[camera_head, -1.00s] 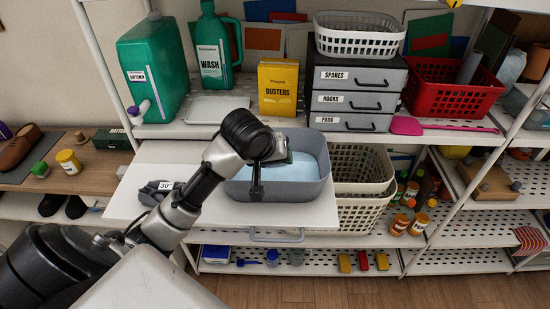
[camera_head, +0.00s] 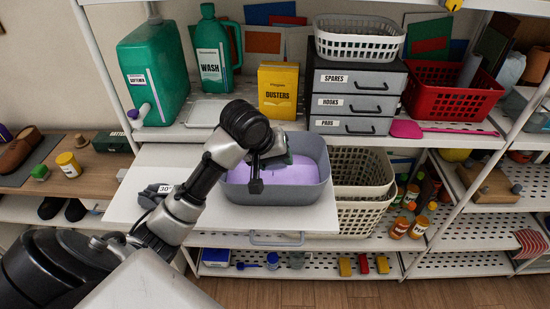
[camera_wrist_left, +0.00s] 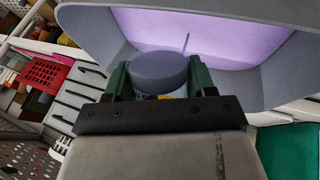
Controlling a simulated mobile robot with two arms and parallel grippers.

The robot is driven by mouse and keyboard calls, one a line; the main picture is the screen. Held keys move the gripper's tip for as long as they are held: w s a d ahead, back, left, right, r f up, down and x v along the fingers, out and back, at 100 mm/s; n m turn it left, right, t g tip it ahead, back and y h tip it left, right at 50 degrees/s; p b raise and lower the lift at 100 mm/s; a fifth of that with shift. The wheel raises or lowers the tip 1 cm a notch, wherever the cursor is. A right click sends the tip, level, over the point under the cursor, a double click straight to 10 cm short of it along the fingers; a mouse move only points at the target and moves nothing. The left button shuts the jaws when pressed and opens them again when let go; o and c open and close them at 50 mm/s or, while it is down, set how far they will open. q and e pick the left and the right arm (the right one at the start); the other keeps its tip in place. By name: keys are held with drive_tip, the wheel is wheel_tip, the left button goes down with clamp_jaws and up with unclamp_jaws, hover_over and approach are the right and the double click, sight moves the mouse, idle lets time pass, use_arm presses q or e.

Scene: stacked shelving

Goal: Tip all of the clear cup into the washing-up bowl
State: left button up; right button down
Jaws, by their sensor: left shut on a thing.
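My left gripper (camera_head: 272,172) is over the left part of the grey washing-up bowl (camera_head: 285,195), its hand tilted. In the left wrist view its green fingers (camera_wrist_left: 160,84) are shut on the clear cup (camera_wrist_left: 172,92), of which a pale, clear bit shows below a grey-blue round face (camera_wrist_left: 158,68). The cup is mostly hidden in the head view, so its tilt is hard to read. Purple liquid (camera_head: 295,174) lies in the bowl. A thin darker purple streak (camera_wrist_left: 186,42) shows above the cup in the wrist view. My right gripper is not in view.
The bowl stands on a white pull-out board (camera_head: 160,212), with a dark grey item labelled 30 (camera_head: 152,194) to its left. A yellow dusters box (camera_head: 278,90) and grey drawers (camera_head: 355,100) stand on the shelf above. Cream baskets (camera_head: 362,175) are close on the right.

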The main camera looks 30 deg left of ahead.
use_arm(q)
drive_tip(key=shift+w+a+r+g+h, duration=0.1)
drive_tip(key=shift+w+r+g+h, duration=0.05)
drive_tip(key=shift+r+g+h, duration=0.2)
drive_tip(key=shift+w+g+h, duration=0.1)
drive_tip(key=shift+g+h, duration=0.15)
drive_tip(key=shift+g, duration=0.1)
idle(0.6)
drive_tip(key=shift+a+r+n+g+h, duration=0.1)
drive_tip(key=shift+r+n+g+h, duration=0.35)
drive_tip(key=shift+g, duration=0.25)
drive_tip(key=shift+w+h, duration=0.1)
drive_tip(key=shift+h, duration=0.15)
idle(0.4)
